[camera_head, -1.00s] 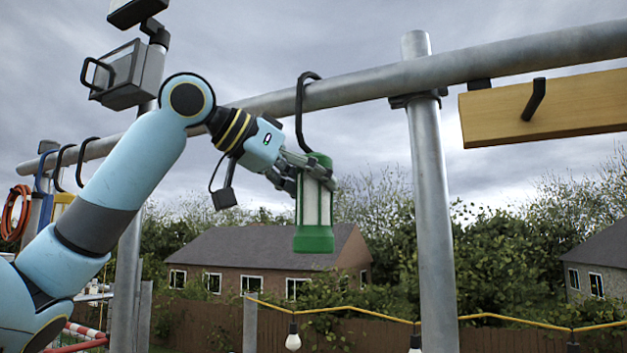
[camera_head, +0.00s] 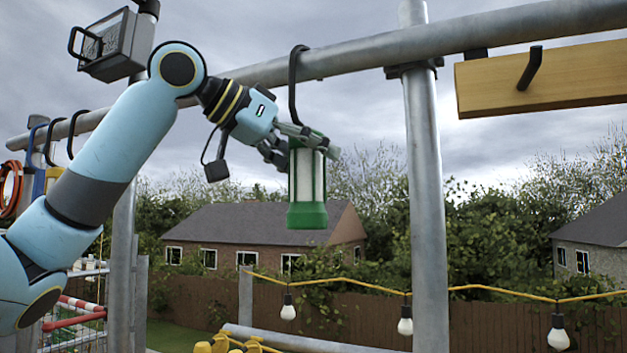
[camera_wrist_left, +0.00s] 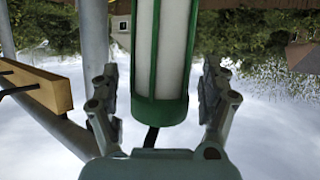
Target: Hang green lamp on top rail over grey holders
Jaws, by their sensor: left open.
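The green lamp (camera_head: 307,190), with a white middle, hangs upright below the top rail (camera_head: 385,50). Its black hook (camera_head: 292,85) goes over the rail. My left gripper (camera_head: 308,146) is at the lamp's upper part, with its fingers beside it. In the left wrist view the lamp (camera_wrist_left: 160,60) stands between the two spread fingers of the gripper (camera_wrist_left: 160,100), with gaps on both sides. The gripper is open. I cannot make out any grey holders for certain. My right gripper is not in view.
An upright post (camera_head: 425,190) stands right of the lamp. A wooden board (camera_head: 560,80) with a black peg is at the right. A floodlight (camera_head: 118,45) is at the upper left. A bulb string (camera_head: 370,286) runs below. Open air surrounds the lamp's lower end.

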